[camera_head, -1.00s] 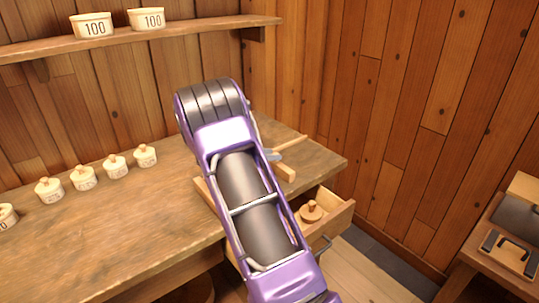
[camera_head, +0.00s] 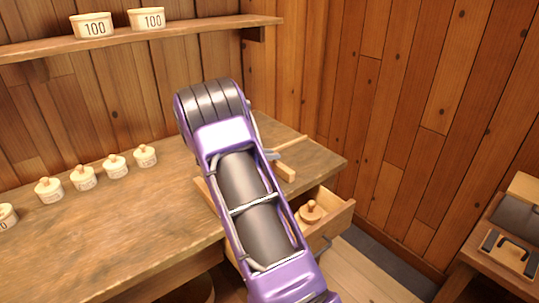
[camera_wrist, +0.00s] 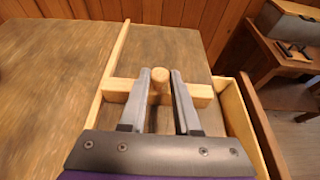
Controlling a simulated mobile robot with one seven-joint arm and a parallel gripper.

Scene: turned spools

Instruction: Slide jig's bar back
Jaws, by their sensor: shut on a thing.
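The jig's wooden bar (camera_wrist: 202,92) lies crosswise in the wrist view, with a round wooden peg (camera_wrist: 161,68) standing up from it. My gripper (camera_wrist: 161,80) is shut on this peg, one grey finger on each side. The bar's left end meets a long thin wooden rail (camera_wrist: 117,58) of the jig. In the head view, the bar's end (camera_head: 286,173) and the rail (camera_head: 290,144) show just right of my purple arm. My arm hides most of the jig and gripper there.
An open drawer (camera_head: 344,214) at the bench front holds a knobbed wooden piece (camera_head: 312,212). Several white lidded pots (camera_head: 83,179) stand at the left of the bench (camera_head: 130,215). A side table (camera_head: 480,262) stands at right.

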